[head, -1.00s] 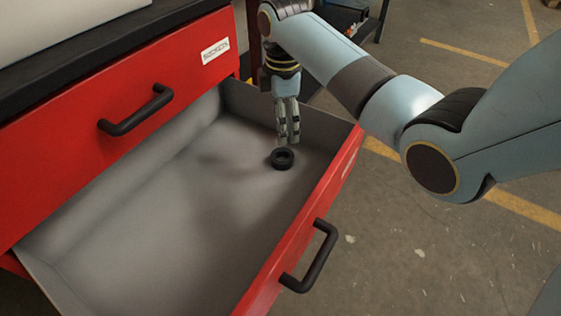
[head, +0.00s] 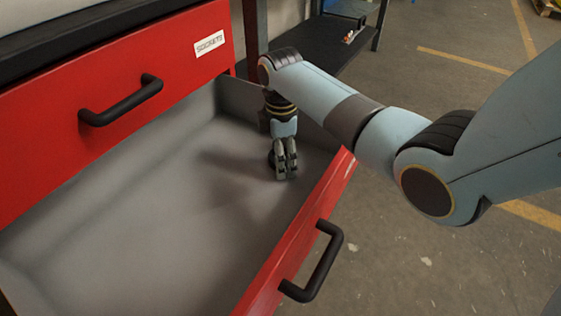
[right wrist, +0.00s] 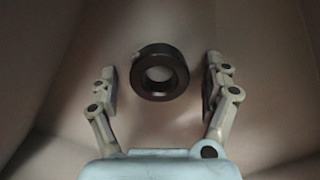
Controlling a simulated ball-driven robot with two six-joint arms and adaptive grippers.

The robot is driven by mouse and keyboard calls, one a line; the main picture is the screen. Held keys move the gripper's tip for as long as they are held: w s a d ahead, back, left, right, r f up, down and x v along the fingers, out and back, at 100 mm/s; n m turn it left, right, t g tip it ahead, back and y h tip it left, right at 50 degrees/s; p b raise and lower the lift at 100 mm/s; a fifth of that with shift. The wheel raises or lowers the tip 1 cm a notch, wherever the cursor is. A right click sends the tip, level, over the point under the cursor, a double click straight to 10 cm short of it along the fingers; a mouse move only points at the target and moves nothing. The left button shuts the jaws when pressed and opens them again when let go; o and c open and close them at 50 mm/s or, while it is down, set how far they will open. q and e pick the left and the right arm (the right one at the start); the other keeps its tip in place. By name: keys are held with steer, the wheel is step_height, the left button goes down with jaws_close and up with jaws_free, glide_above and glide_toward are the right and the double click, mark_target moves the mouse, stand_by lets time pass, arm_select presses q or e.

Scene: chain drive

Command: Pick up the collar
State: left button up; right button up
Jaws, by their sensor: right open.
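The collar (right wrist: 160,54) is a dark, thick ring with a round hole, lying flat on the floor of the open drawer (head: 160,220). In the right wrist view it sits between the two fingers of my right gripper (head: 284,174), with a gap on each side. The right gripper is open and points down into the drawer near its far right corner. In the head view its fingers hide nearly all of the collar. My left gripper is not in view.
The drawer's red front (head: 300,235) with a black handle (head: 318,262) is close to my right arm. A closed red drawer (head: 50,148) is at the left. The rest of the drawer floor is bare.

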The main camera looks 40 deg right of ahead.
steer(key=shift+r, duration=0.15)
steer(key=c, duration=1.7)
steer(key=shift+o, duration=0.2)
